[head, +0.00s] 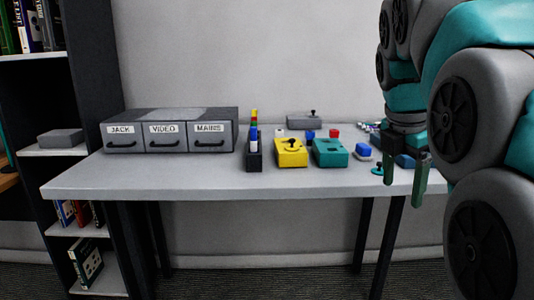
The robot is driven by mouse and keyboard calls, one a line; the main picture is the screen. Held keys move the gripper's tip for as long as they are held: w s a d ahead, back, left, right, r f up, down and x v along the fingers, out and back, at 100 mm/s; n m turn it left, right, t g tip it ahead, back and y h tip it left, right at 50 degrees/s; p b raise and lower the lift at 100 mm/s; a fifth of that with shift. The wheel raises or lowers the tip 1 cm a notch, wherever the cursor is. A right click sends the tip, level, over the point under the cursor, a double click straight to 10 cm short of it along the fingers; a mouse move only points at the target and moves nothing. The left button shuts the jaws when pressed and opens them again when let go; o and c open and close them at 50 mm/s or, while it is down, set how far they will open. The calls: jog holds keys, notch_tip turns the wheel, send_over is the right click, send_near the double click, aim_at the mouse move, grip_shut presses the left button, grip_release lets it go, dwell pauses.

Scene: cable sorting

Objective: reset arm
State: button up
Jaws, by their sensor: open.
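My gripper (405,170) hangs downward at the right end of the table (130,178), with its two fingers apart and nothing seen between them. It is in front of the table's right part. My arm, teal and grey, fills the right side of the view and hides what lies behind it. A drawer unit (172,116) stands at the table's left, its drawers labelled JACK (121,143), VIDEO (163,142) and MAINS (210,141); all look closed.
A yellow joystick box (291,158), a teal box (329,153), a dark holder (254,158) with coloured items and a grey joystick box (304,121) stand mid-table. Small coloured parts lie near my gripper. A bookshelf (92,75) stands at left. The table's front left is clear.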

jog(key=s+a+f+m+g+y, duration=0.1)
jog(key=s+a+f+m, duration=0.3)
jog(key=s+f+m, duration=0.7)
jog(key=s+a+f+m+g+y, duration=0.1)
jog(key=s+a+f+m+g, duration=0.2)
jog(key=s+f+m, duration=0.7)
jog(key=s+a+f, duration=0.2)
jog(key=s+f, duration=0.3)
jog(key=f, duration=0.2)
jog(key=shift+a+f+m, duration=0.2)
jog(key=shift+f+m, duration=0.05)
jog(key=shift+m, duration=0.15)
